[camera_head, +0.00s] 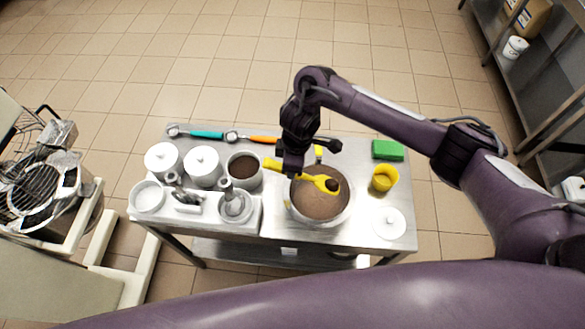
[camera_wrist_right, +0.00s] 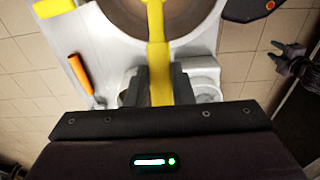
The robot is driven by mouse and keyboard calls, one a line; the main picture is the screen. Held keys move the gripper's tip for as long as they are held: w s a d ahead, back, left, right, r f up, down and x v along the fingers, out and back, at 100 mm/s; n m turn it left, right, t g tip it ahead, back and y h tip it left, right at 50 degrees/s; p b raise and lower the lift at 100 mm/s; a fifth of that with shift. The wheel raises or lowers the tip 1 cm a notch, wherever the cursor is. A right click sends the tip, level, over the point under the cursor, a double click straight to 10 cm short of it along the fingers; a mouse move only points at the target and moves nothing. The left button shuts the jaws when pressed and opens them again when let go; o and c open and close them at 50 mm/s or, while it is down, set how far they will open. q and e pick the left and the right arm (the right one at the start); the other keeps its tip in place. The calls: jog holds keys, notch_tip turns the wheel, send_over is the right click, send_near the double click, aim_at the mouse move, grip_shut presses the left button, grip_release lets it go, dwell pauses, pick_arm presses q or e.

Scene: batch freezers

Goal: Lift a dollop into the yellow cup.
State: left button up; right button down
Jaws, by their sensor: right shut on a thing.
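The yellow cup (camera_head: 384,178) stands upright on the table, right of a round tub (camera_head: 321,221) of brown mix. My right gripper (camera_head: 292,168) is shut on the handle of a yellow scoop (camera_head: 315,179), which also shows in the right wrist view (camera_wrist_right: 158,68). The scoop's head is over the tub and looks dark inside; whether it touches the mix I cannot tell. The cup's inside looks yellow. In the right wrist view, a small dark gripper at the right, seemingly my left one (camera_wrist_right: 280,58), has its fingers apart and holds nothing visible.
A green block (camera_head: 387,150) lies behind the cup and a white lid (camera_head: 389,223) in front of it. Left of the tub stand a brown-filled pot (camera_head: 243,181) and white lidded pots (camera_head: 203,167). Tools with teal (camera_head: 207,134) and orange handles (camera_wrist_right: 80,74) lie along the back.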

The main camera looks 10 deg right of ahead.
aim_at(278, 165)
jog(key=shift+w+a+f+g+h, duration=0.1)
jog(key=shift+w+a+g+h, duration=0.05)
jog(key=shift+a+h, duration=0.45)
jog(key=shift+w+a+f+g+h, duration=0.1)
jog(key=shift+a+g+h, duration=0.05)
jog(key=shift+a+h, duration=0.4)
jog(key=shift+w+r, duration=0.1)
jog(key=shift+w, duration=0.1)
jog(key=shift+s+a+f+h, duration=0.1)
jog(key=shift+a+f+h, duration=0.1)
jog(key=shift+a+h, duration=0.25)
jog(key=shift+r, duration=0.1)
jog(key=shift+a+h, duration=0.1)
jog(key=shift+h, duration=0.2)
